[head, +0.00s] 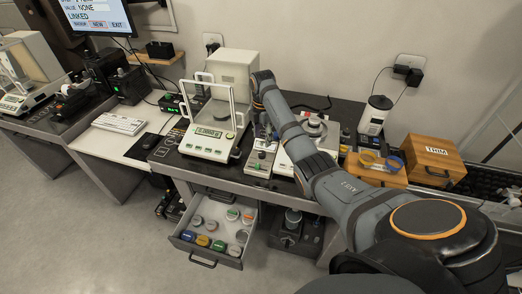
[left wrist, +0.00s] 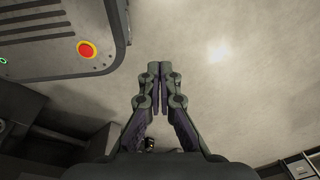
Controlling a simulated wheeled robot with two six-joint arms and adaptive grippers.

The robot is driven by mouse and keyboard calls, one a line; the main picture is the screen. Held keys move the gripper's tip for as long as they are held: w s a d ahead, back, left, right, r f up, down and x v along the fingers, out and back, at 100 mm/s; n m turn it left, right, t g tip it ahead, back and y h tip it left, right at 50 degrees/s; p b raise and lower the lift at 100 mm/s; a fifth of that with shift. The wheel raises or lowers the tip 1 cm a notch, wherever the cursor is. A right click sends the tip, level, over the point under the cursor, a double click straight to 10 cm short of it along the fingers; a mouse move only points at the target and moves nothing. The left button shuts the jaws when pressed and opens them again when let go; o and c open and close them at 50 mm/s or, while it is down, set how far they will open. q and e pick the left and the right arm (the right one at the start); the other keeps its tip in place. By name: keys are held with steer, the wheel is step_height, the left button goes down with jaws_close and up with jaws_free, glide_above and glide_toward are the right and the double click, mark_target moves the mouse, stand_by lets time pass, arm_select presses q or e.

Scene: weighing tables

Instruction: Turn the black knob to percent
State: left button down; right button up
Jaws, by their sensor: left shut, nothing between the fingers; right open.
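My right arm reaches across the weighing table (head: 335,115) in the head view. Its gripper (head: 264,132) is small and partly hidden by the arm, over the back of a small pale panel (head: 260,163) with a green spot. This panel stands between the white balance (head: 207,143) and a second pale device (head: 283,163). The black knob cannot be made out clearly; it may be hidden by the gripper or too small. My left gripper (left wrist: 160,88) is shut and empty in the left wrist view, above bare floor. It does not show in the head view.
An open drawer (head: 186,240) with several round containers juts out below the table. A keyboard (head: 119,123) and monitor (head: 97,14) are to the left. The floor in front is clear.

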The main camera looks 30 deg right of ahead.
glide_above(262, 153)
step_height(262, 153, down, 4)
steer(key=shift+w+f, duration=0.1)
steer(key=shift+f, duration=0.05)
step_height(262, 153, down, 3)
steer(key=shift+w+f, duration=0.1)
steer(key=shift+f, duration=0.6)
arm_select(q)
steer(key=shift+w+r, duration=0.4)
steer(key=shift+w, duration=0.4)
steer(key=shift+s, duration=0.15)
steer(key=shift+s+p, duration=0.25)
steer(key=shift+p, duration=0.05)
arm_select(e)
jaws_close()
